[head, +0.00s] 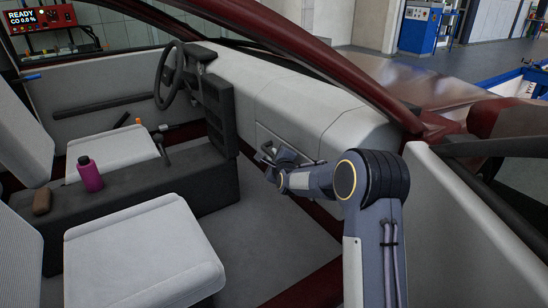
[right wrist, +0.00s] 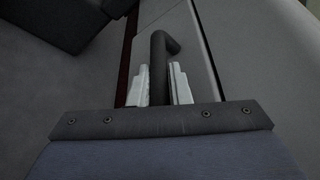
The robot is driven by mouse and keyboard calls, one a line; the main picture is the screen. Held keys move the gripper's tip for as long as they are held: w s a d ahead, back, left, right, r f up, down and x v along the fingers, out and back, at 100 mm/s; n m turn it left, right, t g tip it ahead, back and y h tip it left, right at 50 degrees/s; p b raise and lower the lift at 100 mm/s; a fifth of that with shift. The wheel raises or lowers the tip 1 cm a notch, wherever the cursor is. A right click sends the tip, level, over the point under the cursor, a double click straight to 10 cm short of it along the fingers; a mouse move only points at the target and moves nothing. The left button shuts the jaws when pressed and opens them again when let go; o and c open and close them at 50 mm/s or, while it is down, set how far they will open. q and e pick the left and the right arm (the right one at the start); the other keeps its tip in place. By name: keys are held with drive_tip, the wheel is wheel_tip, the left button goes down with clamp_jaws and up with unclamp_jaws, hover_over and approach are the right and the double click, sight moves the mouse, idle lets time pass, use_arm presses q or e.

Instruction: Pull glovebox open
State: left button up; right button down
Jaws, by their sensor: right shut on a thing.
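The glovebox (head: 292,141) is a pale panel in the lower right of the light grey dashboard, outlined by thin dark seams. I cannot tell whether it stands slightly open. Its dark bent handle (right wrist: 161,60) shows in the right wrist view, between the two pale fingers of my right gripper (right wrist: 160,85). The gripper is shut on the handle. In the head view my right gripper (head: 272,158) reaches in from the right to the glovebox front and hides most of the handle. My left gripper is not in view.
The white seat cushion (head: 140,250) is in front at the lower left. A centre console (head: 135,195) holds a pink bottle (head: 90,174) and a brown object (head: 42,201). The footwell floor (head: 245,235) below the glovebox is clear. The red door pillar (head: 385,95) runs above my right arm.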

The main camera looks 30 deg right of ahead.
drive_tip(key=shift+a, duration=0.15)
drive_tip(key=s+a, duration=0.3)
drive_tip(key=a, duration=1.9)
drive_tip(key=shift+s+a+f, duration=0.15)
drive_tip(key=shift+a, duration=0.2)
drive_tip(key=c, duration=1.4)
unclamp_jaws()
drive_tip(key=shift+o, duration=0.2)
drive_tip(key=v, duration=0.8)
